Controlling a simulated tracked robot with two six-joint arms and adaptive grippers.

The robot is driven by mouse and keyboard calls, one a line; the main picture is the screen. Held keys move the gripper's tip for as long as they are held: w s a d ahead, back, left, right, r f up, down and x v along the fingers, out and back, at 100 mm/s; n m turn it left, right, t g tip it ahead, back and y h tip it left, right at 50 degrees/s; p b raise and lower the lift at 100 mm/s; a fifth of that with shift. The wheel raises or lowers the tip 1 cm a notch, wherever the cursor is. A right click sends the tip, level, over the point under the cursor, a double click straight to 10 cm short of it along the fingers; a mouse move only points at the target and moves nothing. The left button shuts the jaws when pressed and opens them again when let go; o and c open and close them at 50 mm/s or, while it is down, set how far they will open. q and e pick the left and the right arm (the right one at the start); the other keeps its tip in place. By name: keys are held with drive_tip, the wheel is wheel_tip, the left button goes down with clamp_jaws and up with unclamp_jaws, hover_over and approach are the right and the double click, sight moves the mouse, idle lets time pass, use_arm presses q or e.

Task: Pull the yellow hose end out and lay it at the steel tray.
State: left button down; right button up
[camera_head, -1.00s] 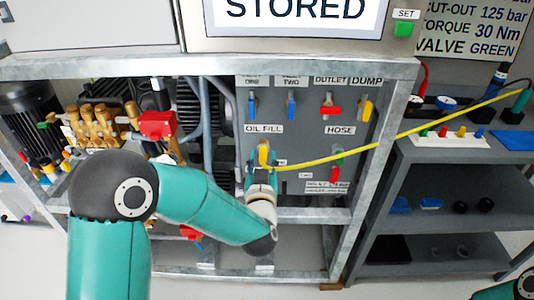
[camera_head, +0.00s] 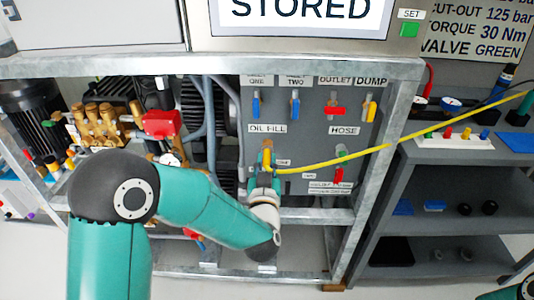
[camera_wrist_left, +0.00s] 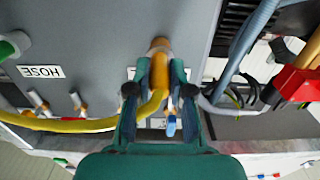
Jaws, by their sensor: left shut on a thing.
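The yellow hose (camera_head: 330,163) runs from below the OIL FILL label rightward and up past the frame post to the right edge. My left gripper (camera_head: 264,178) is shut on the yellow hose end (camera_head: 267,158), in front of the grey panel. In the left wrist view the gripper's dark fingers (camera_wrist_left: 158,92) flank the yellow end (camera_wrist_left: 159,75), with the brass oil fill port (camera_wrist_left: 159,44) just beyond it. I cannot tell whether the end still touches the port. I cannot make out a steel tray.
The panel holds blue, red and yellow valve handles above, and a green one (camera_head: 342,151) and a red one (camera_head: 339,175) to the right. A galvanised post (camera_head: 385,140) stands right of it. Grey shelves (camera_head: 450,225) with small parts are further right. A brass pump (camera_head: 98,122) is left.

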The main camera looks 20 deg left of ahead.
sight(266, 166)
use_arm(q)
drive_tip(key=shift+b+v, duration=0.9)
drive_tip(key=shift+v, duration=2.4)
drive_tip(key=shift+r, duration=0.15)
